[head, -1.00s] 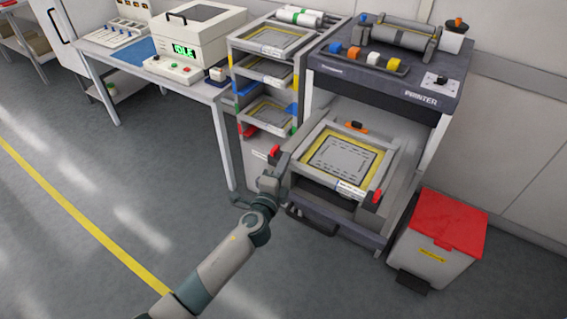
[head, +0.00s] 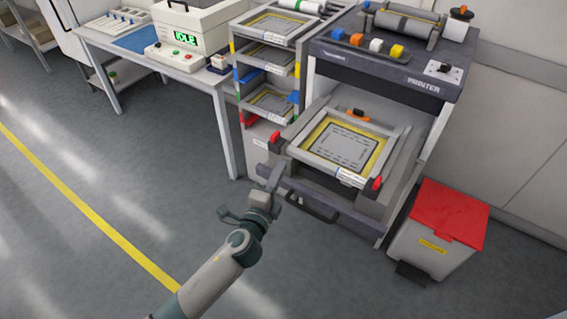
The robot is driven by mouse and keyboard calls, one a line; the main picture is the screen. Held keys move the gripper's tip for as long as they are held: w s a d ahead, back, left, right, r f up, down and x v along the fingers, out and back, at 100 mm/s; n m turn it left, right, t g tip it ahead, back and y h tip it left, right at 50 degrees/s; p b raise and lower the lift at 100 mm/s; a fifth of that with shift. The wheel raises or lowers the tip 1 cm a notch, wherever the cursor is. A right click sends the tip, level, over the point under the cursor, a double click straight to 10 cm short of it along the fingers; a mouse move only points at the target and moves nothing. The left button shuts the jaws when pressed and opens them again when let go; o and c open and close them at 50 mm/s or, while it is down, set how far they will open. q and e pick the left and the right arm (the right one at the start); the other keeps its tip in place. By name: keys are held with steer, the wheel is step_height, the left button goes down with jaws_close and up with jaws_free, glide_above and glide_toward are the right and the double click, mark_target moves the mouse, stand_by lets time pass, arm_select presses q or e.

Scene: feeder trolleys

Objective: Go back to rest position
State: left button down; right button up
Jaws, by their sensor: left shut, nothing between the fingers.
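My left gripper (head: 272,180) is shut and empty. It is low in front of the printer's left front corner, apart from the frame as far as I can tell. A framed stencil (head: 342,146) with a yellow border lies in the open lower bay of the printer (head: 385,72). Red clamps show at the stencil's front left and front right corners. A dark handle (head: 312,208) is below the front edge of the bay. My right gripper is not in the head view.
A rack (head: 238,88) with several framed stencils stands left of the printer. A table (head: 197,78) holds a machine (head: 190,27) reading IDLE. A red-lidded bin (head: 436,232) stands at the right. The floor (head: 90,210) at the left is clear.

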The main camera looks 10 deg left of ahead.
arm_select(q)
steer(key=shift+s+a, duration=0.1)
steer(key=shift+s, duration=0.55)
steer(key=s+a+f+n+g+y, duration=0.1)
steer(key=s+a+f+n+g, duration=0.3)
steer(key=f, duration=0.9)
steer(key=s+a+f+n+g+y, duration=0.15)
steer(key=s+f, duration=0.35)
steer(key=f, duration=0.8)
steer(key=s+a+f+n+g, duration=0.25)
steer(key=s+a+f, duration=0.2)
steer(key=f, duration=0.75)
steer(key=s+a+f+n+g, duration=0.3)
steer(key=s+f+n+g, duration=0.15)
steer(key=s+f, duration=1.1)
steer(key=s+a+f+n+g, duration=0.1)
steer(key=s+f+n+g, duration=0.1)
steer(key=s, duration=1.1)
steer(key=s+f+n+g, duration=0.2)
steer(key=s+f+n, duration=0.1)
steer(key=s, duration=0.9)
steer(key=shift+s+a+f+y, duration=0.15)
steer(key=shift+s+a+y, duration=0.2)
steer(key=shift+s+a, duration=0.05)
